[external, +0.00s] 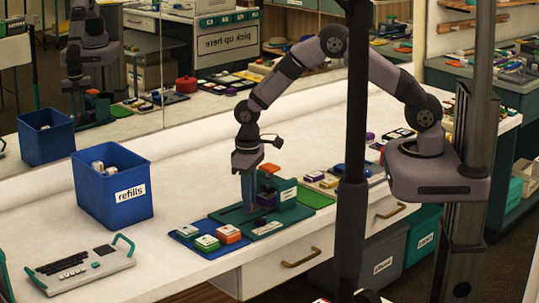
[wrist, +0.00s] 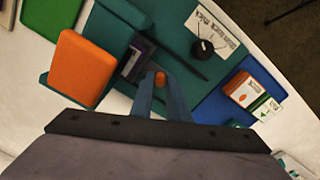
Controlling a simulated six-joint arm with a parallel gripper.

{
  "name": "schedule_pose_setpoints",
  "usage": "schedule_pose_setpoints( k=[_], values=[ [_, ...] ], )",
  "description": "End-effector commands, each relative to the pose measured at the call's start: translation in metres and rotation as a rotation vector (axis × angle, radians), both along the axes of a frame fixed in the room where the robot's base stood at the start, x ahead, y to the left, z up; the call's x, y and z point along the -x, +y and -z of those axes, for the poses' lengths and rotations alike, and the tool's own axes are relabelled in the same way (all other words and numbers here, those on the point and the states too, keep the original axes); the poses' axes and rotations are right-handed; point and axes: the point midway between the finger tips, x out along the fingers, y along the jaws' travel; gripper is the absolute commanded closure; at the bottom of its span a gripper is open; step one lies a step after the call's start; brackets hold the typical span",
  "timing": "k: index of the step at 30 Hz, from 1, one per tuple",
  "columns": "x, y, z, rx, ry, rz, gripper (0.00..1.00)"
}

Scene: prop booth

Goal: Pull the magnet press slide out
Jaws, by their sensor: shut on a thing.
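The teal magnet press (external: 283,187) stands on the bench, with an orange pad (external: 269,167) on top. The pad looks large in the wrist view (wrist: 80,66). My gripper (external: 249,207) points down at the near left of the press. In the wrist view my gripper (wrist: 159,90) is shut on a small orange knob (wrist: 160,78), which appears to belong to the press slide. A dark slide or rail (wrist: 182,62) runs beside it. A purple piece (wrist: 139,46) sits low in the press. The fingers hide part of the slide, so its exact position is unclear.
A blue refills bin (external: 112,197) and a keypad device (external: 79,266) stand further left. A green mat (external: 316,200) lies to the right. The bench's front edge is close.

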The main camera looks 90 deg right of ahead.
Motion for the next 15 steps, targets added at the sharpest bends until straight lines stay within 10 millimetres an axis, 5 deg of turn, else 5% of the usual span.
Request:
schedule_pose_setpoints(
  k=[15],
  values=[
    [-0.06, 0.059, -0.001, 0.001, -0.006, -0.002, 1.0]
  ],
)
